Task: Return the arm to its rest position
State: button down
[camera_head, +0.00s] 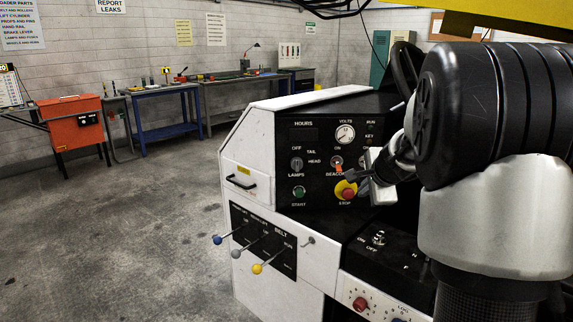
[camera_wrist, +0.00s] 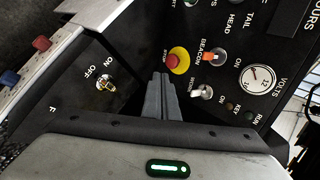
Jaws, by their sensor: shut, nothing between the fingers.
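My gripper (camera_head: 350,176) is in front of the black control panel (camera_head: 318,192), its fingers pointing left and close to the panel in the head view. In the wrist view the grey fingers of my gripper (camera_wrist: 160,76) lie together, with nothing between them. Their tips appear just beside the red stop button (camera_wrist: 176,60) on its yellow collar; I cannot tell whether they touch the panel. The orange-tipped beacon switch (camera_wrist: 216,57) shows beyond the tips. My arm covers the right side of the head view.
The white loader console (camera_head: 262,140) carries blue, grey and yellow-knobbed levers (camera_head: 257,269) low on its front. A volts gauge (camera_head: 345,134) and an on-off switch (camera_head: 378,238) are near my arm. A steering wheel (camera_head: 404,68) stands behind. Open floor (camera_head: 130,235) lies left.

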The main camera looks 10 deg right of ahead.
jog(key=s+a+r+n+g+y, duration=0.1)
jog(key=s+a+r+n, duration=0.25)
jog(key=s+a, duration=0.3)
jog(key=s+a+r+n+y, duration=0.1)
jog(key=s+a+r+n, duration=0.1)
jog(key=s+a+n, duration=0.5)
jog(key=s+a+f+n+g+h, duration=0.1)
jog(key=s+a+f+n, duration=0.2)
jog(key=s, duration=0.8)
jog(key=s+a+f+n+g, duration=0.1)
jog(key=s+a+n+g, duration=0.15)
jog(key=s+n, duration=0.55)
notch_tip(320, 180, up, 18)
jog(key=s+m+p, duration=0.2)
jog(key=p, duration=1.5)
jog(key=shift+s+t, duration=0.15)
jog(key=shift+t, duration=0.2)
